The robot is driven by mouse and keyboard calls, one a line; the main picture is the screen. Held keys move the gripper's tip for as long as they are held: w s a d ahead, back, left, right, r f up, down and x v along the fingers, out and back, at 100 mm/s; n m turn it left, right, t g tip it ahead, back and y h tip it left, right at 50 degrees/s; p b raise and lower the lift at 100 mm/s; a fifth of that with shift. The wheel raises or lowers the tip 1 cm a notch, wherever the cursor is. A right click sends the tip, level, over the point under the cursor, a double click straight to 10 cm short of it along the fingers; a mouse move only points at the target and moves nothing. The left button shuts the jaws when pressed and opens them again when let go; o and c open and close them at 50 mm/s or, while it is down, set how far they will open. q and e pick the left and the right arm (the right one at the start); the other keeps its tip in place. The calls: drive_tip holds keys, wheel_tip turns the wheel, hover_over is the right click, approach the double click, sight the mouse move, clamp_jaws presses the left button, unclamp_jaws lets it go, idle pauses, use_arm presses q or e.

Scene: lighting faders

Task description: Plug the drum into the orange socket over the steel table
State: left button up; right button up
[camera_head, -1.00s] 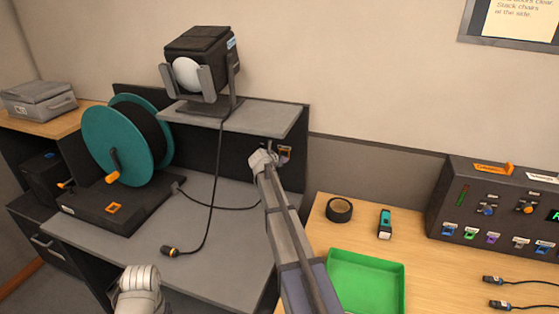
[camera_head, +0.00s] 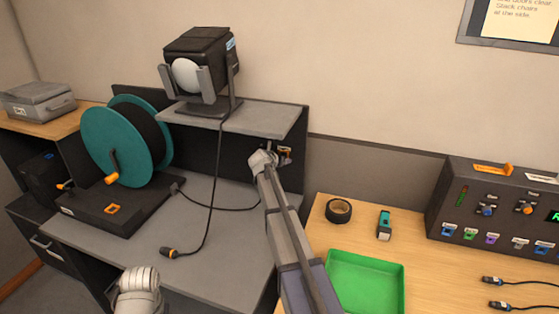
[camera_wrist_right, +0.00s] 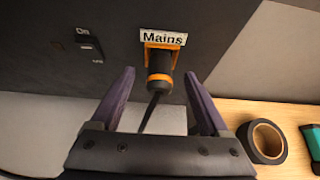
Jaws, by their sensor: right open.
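The drum is a teal cable reel (camera_head: 118,140) on a dark base at the left of the grey table (camera_head: 215,270). A thin cable (camera_head: 215,207) runs from its base to the right and passes behind my right arm. In the right wrist view, a black plug (camera_wrist_right: 159,85) with an orange ring sits in the orange socket (camera_wrist_right: 164,42) under the Mains label, its cable hanging down. My right gripper (camera_wrist_right: 160,78) is open, its purple fingers apart on either side of that plug. In the head view my right wrist mostly hides this spot. Of my left arm only a grey part shows.
A lamp (camera_head: 200,70) stands on the shelf above; its cable ends in a loose plug (camera_head: 170,252) on the grey table. To the right are black tape (camera_head: 339,210), a teal-black item (camera_head: 384,224), a green tray (camera_head: 366,257) and a control box (camera_head: 490,210).

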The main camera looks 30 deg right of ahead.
drive_tip(key=s+a+r+p, duration=0.2)
drive_tip(key=s+a, duration=0.8)
drive_tip(key=a, duration=0.2)
drive_tip(key=shift+s+a+r, duration=0.2)
drive_tip(key=shift+s+a, duration=0.05)
drive_tip(key=shift+s, duration=0.05)
drive_tip(key=s+a+f+m+g+y, duration=0.2)
drive_tip(key=s+a+f+m, duration=0.1)
drive_tip(key=s+a+m, duration=0.4)
drive_tip(key=s+a+f+m+g+y, duration=0.3)
drive_tip(key=s+a+m, duration=0.5)
drive_tip(key=s+a, duration=0.4)
drive_tip(key=s+a+f+m+g+y, duration=0.2)
drive_tip(key=s+a+f+m, duration=0.3)
drive_tip(key=s+a, duration=0.5)
drive_tip(key=a+m+g, duration=0.1)
drive_tip(key=a+m, duration=0.1)
drive_tip(key=a, duration=0.2)
drive_tip(key=shift+y, duration=0.4)
